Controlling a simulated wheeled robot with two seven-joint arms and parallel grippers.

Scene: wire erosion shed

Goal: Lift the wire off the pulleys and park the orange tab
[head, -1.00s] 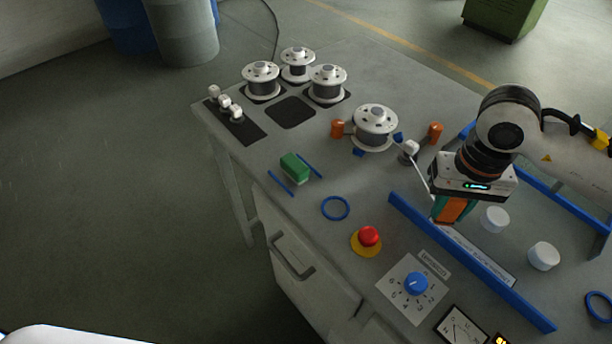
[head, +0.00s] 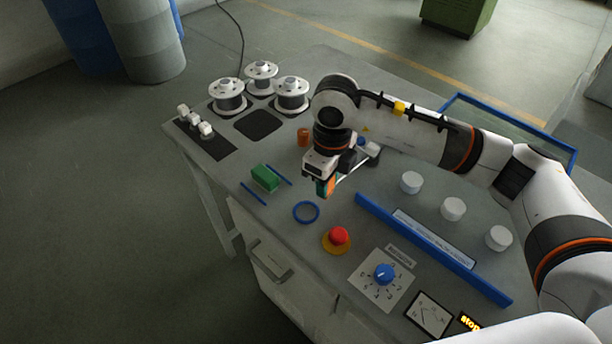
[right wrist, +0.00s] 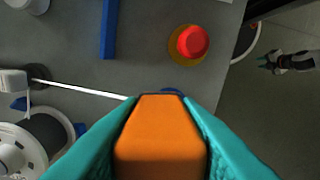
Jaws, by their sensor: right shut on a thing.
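My right gripper (head: 328,188) is shut on the orange tab (right wrist: 160,135), between teal fingertips, above the table near the green block (head: 265,178). In the right wrist view a thin white wire (right wrist: 85,89) runs straight from the tab to a small white pulley (right wrist: 14,81) beside the spool (right wrist: 42,135). In the head view my arm hides most of that spool, and a white pulley (head: 372,149) shows just past it. My left gripper (right wrist: 272,62) shows small at the right edge of the right wrist view, apart from the table, its fingers apart and empty.
Blue strips (head: 253,194) flank the green block. A blue ring (head: 306,212), red button (head: 338,235) and blue dial (head: 384,273) lie toward the front. A long blue rail (head: 430,248) and three white caps (head: 453,208) are right. Three spools (head: 228,97) stand at the back.

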